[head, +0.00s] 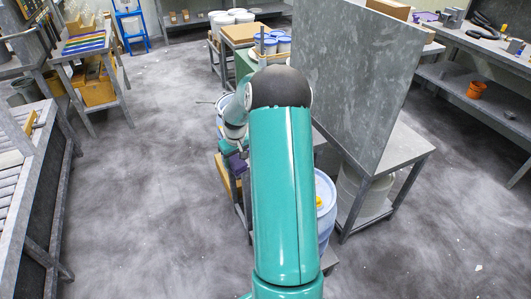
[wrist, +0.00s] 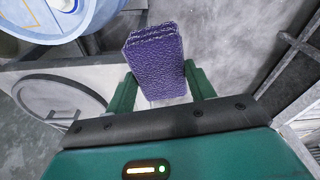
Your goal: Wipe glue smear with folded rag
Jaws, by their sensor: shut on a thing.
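The folded rag (wrist: 157,62) is a thick purple block with a rough, textured surface. My gripper (wrist: 160,78) is shut on it, with one green finger at each side, and the rag sticks out past the fingertips. In the head view the rag (head: 237,163) shows small and dark purple at the end of my gripper (head: 234,148), left of my arm. I cannot make out the glue smear in either view; my arm hides part of the work area in the head view.
A light blue pail (wrist: 62,12) is close to the rag at the upper left of the wrist view. A round grey disc (wrist: 55,100) lies below it. A tall grey metal panel (head: 350,75) stands on a bench right of my arm. Open floor (head: 150,200) lies left.

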